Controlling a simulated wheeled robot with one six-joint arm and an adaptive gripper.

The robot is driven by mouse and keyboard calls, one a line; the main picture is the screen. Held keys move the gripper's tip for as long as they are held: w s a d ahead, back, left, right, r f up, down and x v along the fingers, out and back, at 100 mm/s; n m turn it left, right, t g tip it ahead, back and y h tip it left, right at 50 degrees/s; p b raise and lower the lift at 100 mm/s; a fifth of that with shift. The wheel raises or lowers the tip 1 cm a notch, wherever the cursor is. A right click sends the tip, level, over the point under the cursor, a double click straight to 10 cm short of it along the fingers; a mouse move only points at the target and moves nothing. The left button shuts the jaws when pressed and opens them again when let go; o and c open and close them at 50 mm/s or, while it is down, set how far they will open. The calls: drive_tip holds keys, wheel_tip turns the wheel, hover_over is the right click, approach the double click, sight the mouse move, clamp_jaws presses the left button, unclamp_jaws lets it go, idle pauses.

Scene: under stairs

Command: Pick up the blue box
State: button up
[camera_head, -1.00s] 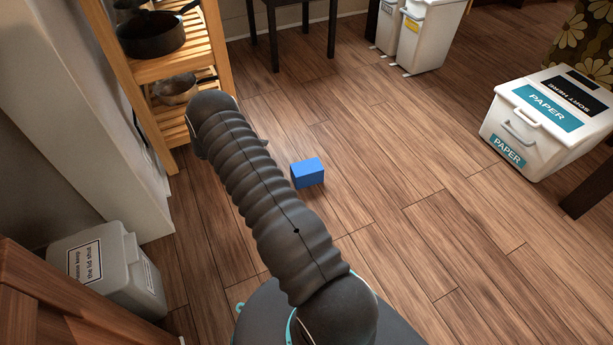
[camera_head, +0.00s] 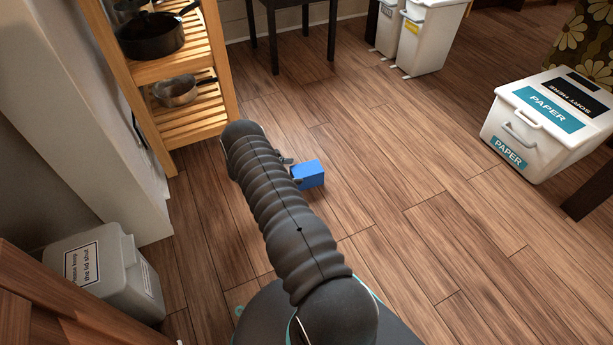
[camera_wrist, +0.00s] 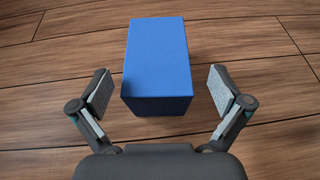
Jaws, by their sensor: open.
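The blue box (camera_head: 308,174) sits on the wooden floor, just right of the end of my arm in the head view. In the wrist view the blue box (camera_wrist: 157,62) stands ahead, between the lines of my two fingers. My gripper (camera_wrist: 160,92) is open, with one finger on each side of the box's near end and a visible gap on both sides. In the head view my gripper (camera_head: 292,170) is mostly hidden behind my arm, with only small finger parts showing by the box's left side.
A wooden shelf rack (camera_head: 182,85) with pans stands at the back left. A grey lidded bin (camera_head: 105,275) is at the lower left. A white paper bin (camera_head: 535,125) is at the right. A dark stool (camera_head: 292,8) stands behind. The floor around the box is clear.

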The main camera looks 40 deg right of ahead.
sight(310, 168)
drive_tip(key=shift+x, duration=2.7)
drive_tip(key=shift+w+d+r, duration=0.1)
drive_tip(key=shift+w+r, duration=0.05)
drive_tip(key=shift+r, duration=0.05)
drive_tip(key=c, duration=1.4)
drive_tip(key=shift+o, duration=0.2)
drive_tip(key=shift+r, duration=0.55)
drive_tip(key=r, duration=0.2)
drive_tip(key=d+r, duration=0.1)
drive_tip(key=r, duration=0.1)
drive_tip(key=shift+s+d+p, duration=0.1)
drive_tip(key=shift+s+p, duration=0.15)
drive_tip(key=shift+p, duration=0.05)
drive_tip(key=s+d+r, duration=0.4)
drive_tip(key=d+r, duration=0.2)
drive_tip(key=d, duration=0.3)
drive_tip(key=shift+d+p, duration=0.3)
